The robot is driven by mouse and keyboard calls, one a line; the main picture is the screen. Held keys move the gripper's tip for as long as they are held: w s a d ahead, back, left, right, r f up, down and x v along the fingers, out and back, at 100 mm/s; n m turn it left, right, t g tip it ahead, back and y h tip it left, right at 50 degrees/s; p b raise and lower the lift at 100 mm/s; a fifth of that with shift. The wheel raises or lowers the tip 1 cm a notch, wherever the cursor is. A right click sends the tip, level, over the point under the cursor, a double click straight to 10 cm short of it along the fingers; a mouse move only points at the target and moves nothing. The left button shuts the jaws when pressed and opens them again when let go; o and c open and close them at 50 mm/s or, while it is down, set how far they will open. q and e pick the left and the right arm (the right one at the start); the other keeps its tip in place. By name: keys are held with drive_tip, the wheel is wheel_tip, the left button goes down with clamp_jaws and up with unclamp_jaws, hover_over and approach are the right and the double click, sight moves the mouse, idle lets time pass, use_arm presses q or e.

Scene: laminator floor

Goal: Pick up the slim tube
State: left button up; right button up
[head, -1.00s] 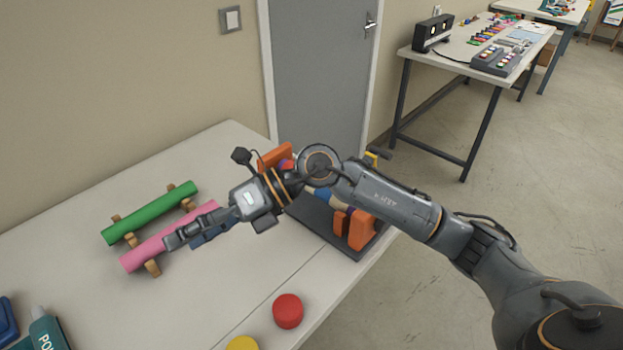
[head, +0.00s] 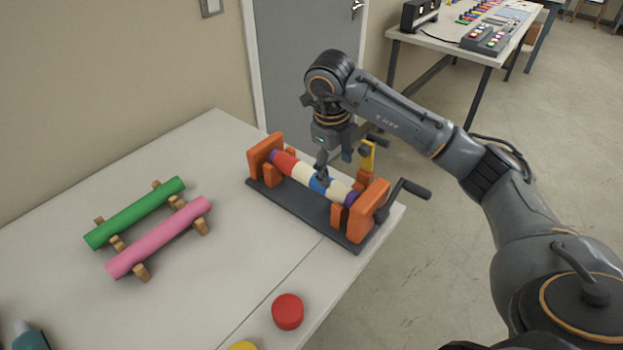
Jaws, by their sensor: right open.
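A green tube (head: 136,212) and a pink tube (head: 160,237) lie side by side on wooden rests on the table at the left. They look similar in thickness, and I cannot tell which one the task calls slim. A roller with red, cream, blue and purple bands (head: 293,169) sits in an orange-ended machine. My right gripper (head: 325,172) is open and points down over the blue part of this roller, hiding a little of it. I cannot tell whether the fingers touch the roller. My left gripper is not in view.
The machine has a dark base (head: 296,205), a black crank (head: 405,192) and a yellow part (head: 368,155). A red round piece (head: 288,311) lies near the table's front edge. The table (head: 245,255) is clear between the tubes and the machine.

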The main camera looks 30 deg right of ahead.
sight(339, 188)
drive_tip(key=shift+d+f, duration=0.15)
drive_tip(key=shift+f, duration=0.75)
drive_tip(key=shift+s+d+f+p, duration=0.1)
drive_tip(key=shift+f+p, duration=0.25)
drive_tip(key=shift+f, duration=0.2)
drive_tip(key=f, duration=0.1)
drive_tip(key=f+p, duration=0.1)
drive_tip(key=f, duration=0.1)
drive_tip(key=shift+s+d+f, duration=0.2)
drive_tip(key=shift+d+f, duration=0.05)
drive_tip(key=shift+d, duration=0.1)
drive_tip(key=shift+w+f, duration=0.1)
drive_tip(key=shift+f, duration=0.35)
drive_tip(key=c, duration=1.3)
drive_tip(key=shift+r, duration=0.1)
